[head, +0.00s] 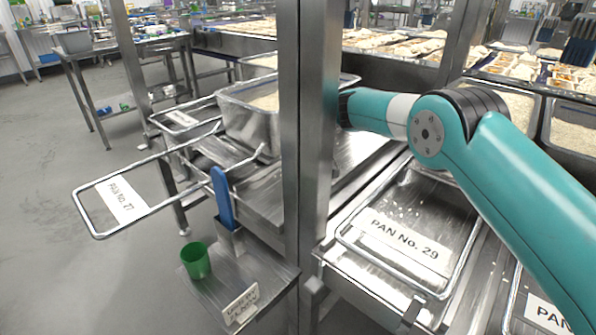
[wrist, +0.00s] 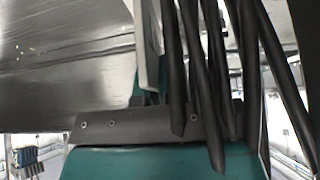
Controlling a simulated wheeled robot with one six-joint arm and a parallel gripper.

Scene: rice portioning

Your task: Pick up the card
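Several white cards or labels show in the head view. A small standing card with printed text (head: 241,303) is at the front edge of a low metal shelf. A card reading "PAN No. 27" (head: 122,200) lies in a wire frame at left. A card reading "PAN No. 29" (head: 404,246) lies on a pan at right. I cannot tell which one the task means. My teal arm reaches from the right toward the metal post, and its far end is hidden behind it. My gripper's fingers show in neither view. The wrist view shows teal housing, a dark bracket and black cables.
A green cup (head: 196,261) stands on the low shelf (head: 262,272), left of the small card. A blue handle (head: 222,198) rises from a metal holder. A vertical post (head: 308,130) stands between the shelf and my arm. A rice pan (head: 247,124) is behind. Floor at left is clear.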

